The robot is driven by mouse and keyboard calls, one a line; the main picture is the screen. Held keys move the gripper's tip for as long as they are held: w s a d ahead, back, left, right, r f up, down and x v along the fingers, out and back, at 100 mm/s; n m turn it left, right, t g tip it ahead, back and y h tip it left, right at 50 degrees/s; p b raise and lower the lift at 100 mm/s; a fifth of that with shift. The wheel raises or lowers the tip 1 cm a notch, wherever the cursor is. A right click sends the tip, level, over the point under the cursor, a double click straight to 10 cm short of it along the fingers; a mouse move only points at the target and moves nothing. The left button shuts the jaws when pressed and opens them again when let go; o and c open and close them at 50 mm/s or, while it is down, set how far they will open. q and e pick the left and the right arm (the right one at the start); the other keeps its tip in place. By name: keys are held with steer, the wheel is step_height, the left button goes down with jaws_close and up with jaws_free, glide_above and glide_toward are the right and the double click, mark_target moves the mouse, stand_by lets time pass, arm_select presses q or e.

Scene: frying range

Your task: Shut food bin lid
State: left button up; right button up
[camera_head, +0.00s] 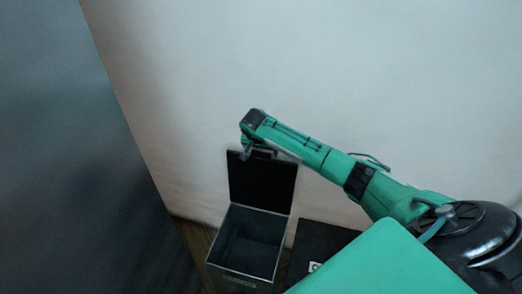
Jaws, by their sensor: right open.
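The food bin (240,282) is a dark, square-topped bin standing on the floor in the lower middle of the head view. Its black lid (262,182) stands upright along the bin's far side, so the bin is open and its dark inside shows. My right arm reaches in from the right, and my right gripper (249,150) is open at the top left edge of the lid. I cannot tell whether it touches the lid. The fingers are small and partly dark against the lid. My left gripper is not in view.
A large dark grey panel (85,160) fills the left side. A pale wall (190,70) rises behind the bin. A second dark box (322,238) stands just right of the bin, partly hidden by my green body. A strip of wooden floor (196,238) shows at left.

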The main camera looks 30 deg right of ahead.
steer(key=shift+x, duration=1.05)
